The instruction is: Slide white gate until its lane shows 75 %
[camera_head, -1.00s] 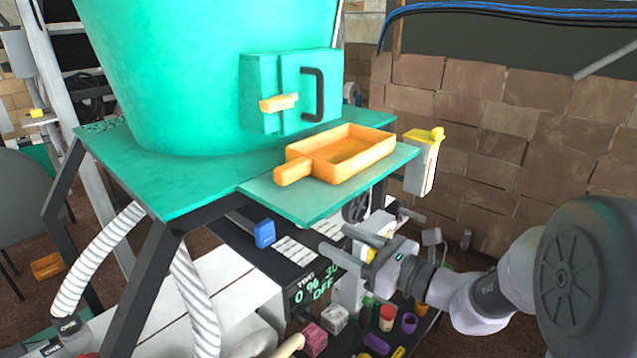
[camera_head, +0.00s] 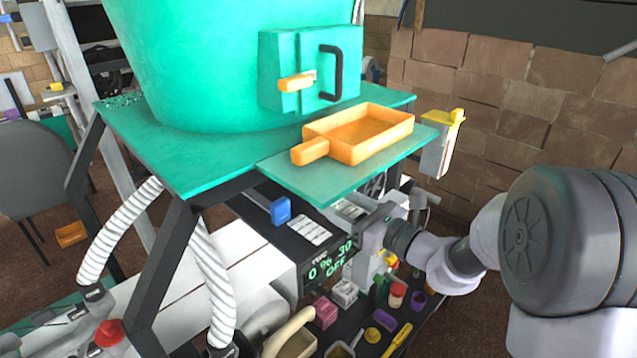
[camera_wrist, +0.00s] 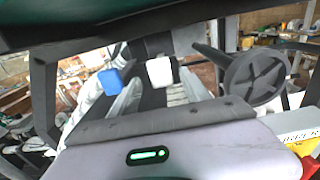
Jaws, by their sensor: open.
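A white block (camera_wrist: 160,72), which looks like the white gate's handle, shows near the middle of the wrist view, right of a blue block (camera_wrist: 110,82). In the head view the blue handle (camera_head: 281,211) stands on a black panel, but I cannot make out the white one there; the teal shelf and my arm cover that area. My gripper (camera_head: 372,230) is open beside the panel's right part, below the shelf.
A teal shelf (camera_head: 290,186) with an orange tray (camera_head: 318,150) overhangs my gripper. A dark spoked handwheel (camera_wrist: 254,78) stands right of the white block in the wrist view. Several small coloured items lie low by the panel, including a purple cup (camera_head: 418,299).

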